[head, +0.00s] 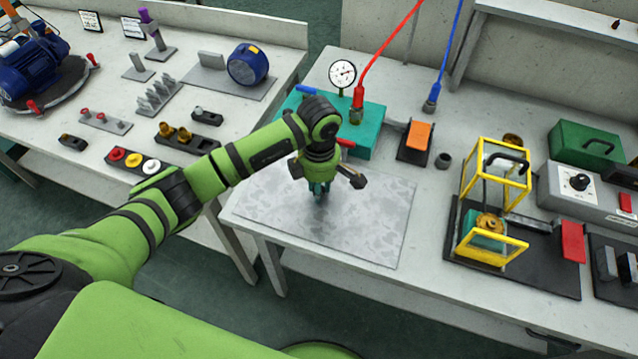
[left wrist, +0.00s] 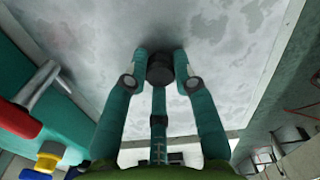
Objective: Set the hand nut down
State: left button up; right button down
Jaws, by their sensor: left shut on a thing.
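The hand nut (left wrist: 160,69) is a small dark round piece in the left wrist view. My left gripper (left wrist: 160,65) is shut on it, with teal fingers around its sides. In the head view my left gripper (head: 320,192) points down over the grey mottled mat (head: 375,215). The nut is hidden there by the fingers and wrist. The mat also shows in the left wrist view (left wrist: 225,60). I cannot tell whether the nut touches the mat. My right gripper is not in view.
A teal block (head: 372,132) with a gauge (head: 342,74) and a red hose (head: 385,45) stands behind the mat. A black ring (head: 443,161) and an orange-topped block (head: 418,136) stand to its right, then a yellow frame (head: 497,172). The mat's front and right are clear.

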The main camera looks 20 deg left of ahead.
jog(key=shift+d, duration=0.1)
pick_arm(q)
jog(key=shift+f, duration=0.15)
jog(key=o, duration=0.9)
jog(key=shift+c, duration=0.2)
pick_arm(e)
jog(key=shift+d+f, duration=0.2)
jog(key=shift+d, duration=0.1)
pick_arm(q)
jog(key=shift+r, duration=0.5)
notch_tip(320, 180, up, 11)
jog(key=b, duration=0.3)
jog(key=shift+r, duration=0.2)
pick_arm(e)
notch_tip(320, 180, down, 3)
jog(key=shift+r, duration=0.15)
